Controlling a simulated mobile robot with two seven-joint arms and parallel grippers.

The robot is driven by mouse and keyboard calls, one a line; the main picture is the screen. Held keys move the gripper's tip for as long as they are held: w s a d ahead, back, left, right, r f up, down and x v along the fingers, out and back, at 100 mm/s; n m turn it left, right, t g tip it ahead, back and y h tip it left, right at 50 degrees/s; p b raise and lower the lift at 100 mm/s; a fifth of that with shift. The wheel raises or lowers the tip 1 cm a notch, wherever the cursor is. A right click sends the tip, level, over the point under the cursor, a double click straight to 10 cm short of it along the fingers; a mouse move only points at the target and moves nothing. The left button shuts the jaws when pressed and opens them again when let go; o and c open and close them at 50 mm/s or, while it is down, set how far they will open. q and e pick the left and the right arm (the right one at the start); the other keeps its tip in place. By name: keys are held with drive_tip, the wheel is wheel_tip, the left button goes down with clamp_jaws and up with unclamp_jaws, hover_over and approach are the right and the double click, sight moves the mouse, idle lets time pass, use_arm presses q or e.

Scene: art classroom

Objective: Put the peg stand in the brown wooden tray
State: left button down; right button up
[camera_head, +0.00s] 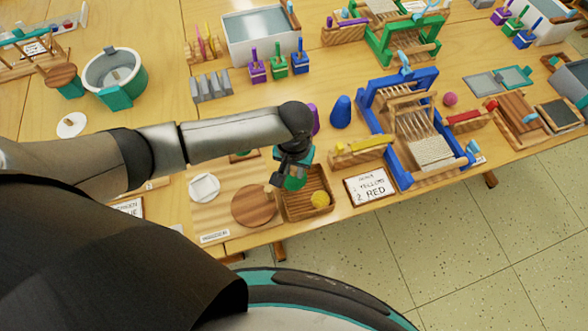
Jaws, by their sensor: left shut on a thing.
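The brown wooden tray (322,180) stands near the table's front edge, with a yellow ball (320,199) in its front right part. My left gripper (285,183) points down at the tray's left back side. It is shut on a green thing (296,184), mostly hidden by the fingers; I cannot tell whether it is inside the tray or above it. My right gripper is not in view.
A round wooden disc (254,205) lies left of the tray and a lettered card (370,186) right of it. A blue loom (412,125), a blue cone (341,112) and a grey slotted block (211,86) stand behind. The table's front edge is close.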

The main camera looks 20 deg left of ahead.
use_arm(q)
drive_tip(key=shift+p, duration=0.45)
idle(0.6)
drive_tip(key=shift+f, duration=0.15)
idle(0.5)
drive_tip(key=shift+f+b, duration=0.7)
drive_tip(key=shift+f, duration=0.35)
drive_tip(key=shift+p, duration=0.4)
drive_tip(key=shift+f+b, duration=0.45)
drive_tip(key=shift+f, duration=0.45)
idle(0.9)
drive_tip(key=c, duration=0.7)
unclamp_jaws()
drive_tip(key=shift+o, duration=0.2)
